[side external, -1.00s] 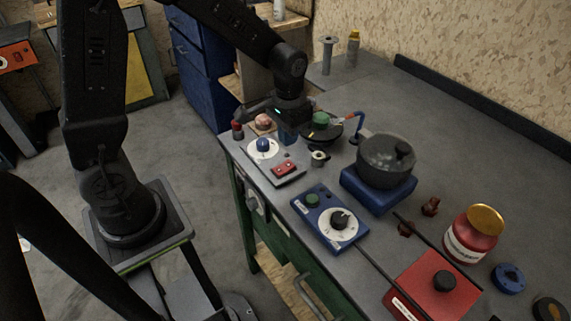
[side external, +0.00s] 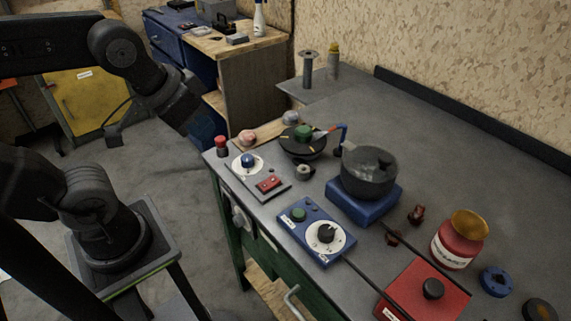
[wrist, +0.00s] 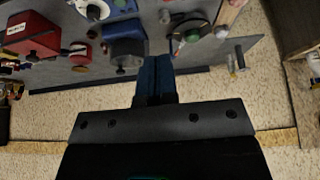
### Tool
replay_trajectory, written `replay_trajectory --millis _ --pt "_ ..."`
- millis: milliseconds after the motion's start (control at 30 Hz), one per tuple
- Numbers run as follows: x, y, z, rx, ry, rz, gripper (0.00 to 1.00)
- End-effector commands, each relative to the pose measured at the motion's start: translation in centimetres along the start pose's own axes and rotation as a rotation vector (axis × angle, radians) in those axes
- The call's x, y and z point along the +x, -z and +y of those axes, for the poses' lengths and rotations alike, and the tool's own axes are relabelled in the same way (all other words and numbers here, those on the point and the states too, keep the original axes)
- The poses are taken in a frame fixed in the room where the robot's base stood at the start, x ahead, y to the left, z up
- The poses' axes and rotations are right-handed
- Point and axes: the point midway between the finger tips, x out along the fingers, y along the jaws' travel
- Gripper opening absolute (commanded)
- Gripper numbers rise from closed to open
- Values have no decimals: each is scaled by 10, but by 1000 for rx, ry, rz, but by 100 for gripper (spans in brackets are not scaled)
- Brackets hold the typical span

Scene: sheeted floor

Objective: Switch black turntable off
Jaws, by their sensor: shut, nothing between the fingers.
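The black turntable (side external: 289,145) is a round dark disc with a green piece (side external: 303,131) on top and a red-and-blue arm reaching in from its right. It stands near the back left of the bench and also shows at the top of the wrist view (wrist: 178,28). Beside it is a grey control panel (side external: 279,195) with a blue knob (side external: 248,160) on a white dial and a red switch (side external: 269,184). My gripper (wrist: 155,62) is shut and empty, its blue fingers together in the wrist view. In the side view it is away to the left of the turntable; its fingertips are unclear there.
A blue panel (side external: 300,248) with a black knob, a dark pot (side external: 368,172) on a blue base, a red box (side external: 410,292) and a red jar (side external: 457,245) stand on the bench. A red button post (side external: 221,146) is at the left edge.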

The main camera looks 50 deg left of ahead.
Motion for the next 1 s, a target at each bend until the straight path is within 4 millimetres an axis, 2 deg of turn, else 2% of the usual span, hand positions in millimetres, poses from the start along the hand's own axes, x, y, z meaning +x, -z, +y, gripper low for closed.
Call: replay_trajectory --millis 300,467,667,1000 --pt "0 1 0 -10 0 -2 0" --pt "7 10 -1 -132 4 -35 0" --pt "30 35 -4 -503 36 -124 0" --pt "92 72 -12 -1196 179 -253 0"
